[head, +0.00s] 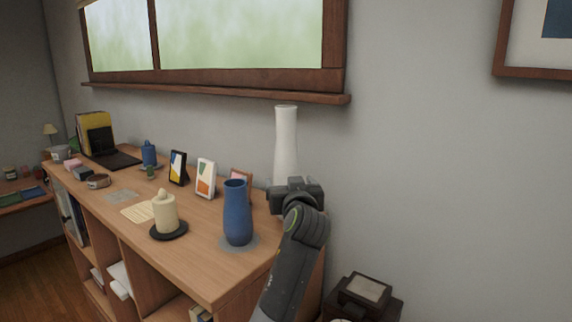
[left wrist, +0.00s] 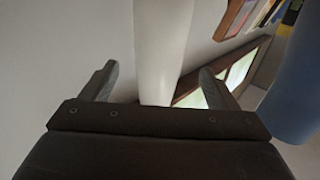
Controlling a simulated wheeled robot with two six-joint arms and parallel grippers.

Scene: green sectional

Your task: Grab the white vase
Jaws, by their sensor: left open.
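The tall white vase (head: 286,140) stands at the right end of the wooden shelf unit, close to the wall. Its lower part is hidden behind my left gripper (head: 296,187). In the left wrist view the white vase (left wrist: 163,45) lies between the two spread fingers of my left gripper (left wrist: 158,70), with a gap on each side. The fingers are open and hold nothing. I cannot tell how far the vase reaches in between them. My right gripper is in neither view.
A blue vase (head: 238,212) stands just left of my arm; it also shows in the left wrist view (left wrist: 295,85). A candle (head: 165,212) and picture frames (head: 206,178) stand further left. The window ledge (head: 230,92) juts out above. A dark box (head: 362,295) sits lower right.

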